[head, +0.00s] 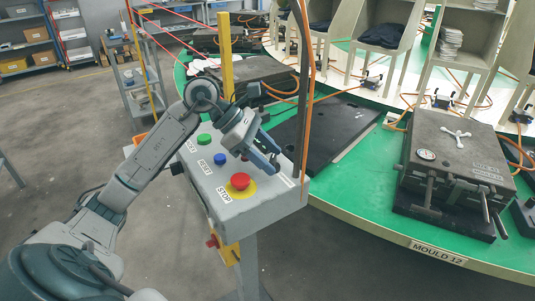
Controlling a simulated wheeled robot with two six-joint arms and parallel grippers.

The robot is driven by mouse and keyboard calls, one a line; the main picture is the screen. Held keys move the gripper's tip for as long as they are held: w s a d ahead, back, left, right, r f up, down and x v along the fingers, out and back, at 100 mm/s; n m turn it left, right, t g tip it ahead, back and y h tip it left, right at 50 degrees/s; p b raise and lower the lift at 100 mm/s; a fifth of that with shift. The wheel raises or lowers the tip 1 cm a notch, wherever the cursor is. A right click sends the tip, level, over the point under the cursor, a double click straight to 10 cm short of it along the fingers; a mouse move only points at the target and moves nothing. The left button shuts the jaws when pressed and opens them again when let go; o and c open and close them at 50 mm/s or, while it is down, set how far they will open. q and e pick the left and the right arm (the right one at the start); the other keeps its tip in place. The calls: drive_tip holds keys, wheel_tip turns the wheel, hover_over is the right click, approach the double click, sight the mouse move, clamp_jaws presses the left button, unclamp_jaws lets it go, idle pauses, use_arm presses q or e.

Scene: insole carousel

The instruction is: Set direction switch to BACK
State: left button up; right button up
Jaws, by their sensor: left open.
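The grey control box (220,201) stands on a post in the middle of the head view. Its sloped top carries a green button (204,140), a blue button (221,159) and a red stop button (240,181) on a yellow disc. I cannot make out the direction switch; my left gripper and wrist cover part of the box's right side. My left gripper (268,166) is open, with its blue fingers pointing down over the right part of the panel, right of the red button. I cannot tell whether the fingers touch anything. My right gripper is not in view.
A green carousel table (350,187) curves behind and right of the box. A closed mould (458,160) sits on it above the label "MOULD 12". A yellow post (226,60) and orange hoses rise close behind the box. The floor at left is mostly clear.

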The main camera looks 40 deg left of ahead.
use_arm(q)
drive_tip(key=shift+s+a+r, duration=0.1)
drive_tip(key=shift+a+r, duration=0.25)
drive_tip(key=shift+a, duration=0.05)
drive_tip(key=b+v, duration=0.2)
drive_tip(key=v, duration=0.7)
drive_tip(key=shift+a+r+b, duration=0.25)
drive_tip(key=shift+r+b, duration=0.05)
drive_tip(key=shift+b, duration=0.1)
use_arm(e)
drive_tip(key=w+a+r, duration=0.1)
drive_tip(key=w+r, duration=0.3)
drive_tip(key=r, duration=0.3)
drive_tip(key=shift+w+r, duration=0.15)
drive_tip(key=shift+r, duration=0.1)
use_arm(q)
drive_tip(key=shift+s+r, duration=0.1)
drive_tip(key=shift+s, duration=0.05)
